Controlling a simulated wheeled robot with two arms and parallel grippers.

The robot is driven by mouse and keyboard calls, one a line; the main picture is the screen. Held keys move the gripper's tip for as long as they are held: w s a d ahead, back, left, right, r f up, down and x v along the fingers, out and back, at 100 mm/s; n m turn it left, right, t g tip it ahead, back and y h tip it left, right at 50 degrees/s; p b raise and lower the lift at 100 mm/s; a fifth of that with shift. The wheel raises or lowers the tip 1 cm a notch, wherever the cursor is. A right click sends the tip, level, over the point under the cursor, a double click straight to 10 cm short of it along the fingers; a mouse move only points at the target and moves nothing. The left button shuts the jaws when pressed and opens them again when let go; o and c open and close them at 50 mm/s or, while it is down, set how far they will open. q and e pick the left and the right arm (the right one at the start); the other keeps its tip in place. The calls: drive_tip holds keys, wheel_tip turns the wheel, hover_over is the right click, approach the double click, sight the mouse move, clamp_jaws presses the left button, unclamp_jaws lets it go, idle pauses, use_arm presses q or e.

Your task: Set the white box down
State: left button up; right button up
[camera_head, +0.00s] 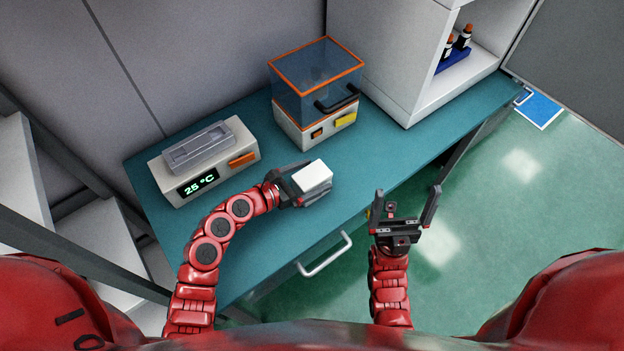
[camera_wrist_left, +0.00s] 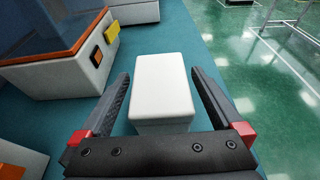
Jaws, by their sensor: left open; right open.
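The white box (camera_head: 313,177) is at the teal table, in front of the orange-edged device. In the left wrist view the white box (camera_wrist_left: 163,86) stands between the two fingers of my left gripper, with a visible gap on each side. My left gripper (camera_head: 304,184) is open around it; it also shows in the left wrist view (camera_wrist_left: 160,105). The box appears to rest on the table, though its underside is hidden. My right gripper (camera_head: 405,208) is open and empty, in front of the table's edge over the floor.
A device with a clear orange-edged cover (camera_head: 316,85) stands behind the box. A heater reading 25 °C (camera_head: 204,161) is at the left. A white cabinet (camera_head: 400,60) holds small bottles (camera_head: 455,45) at the back right. The teal table (camera_head: 400,150) is bare right of the box.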

sight(321, 173)
use_arm(q)
drive_tip(key=shift+p+x, duration=0.55)
drive_tip(key=shift+x, duration=1.15)
drive_tip(key=c, duration=1.4)
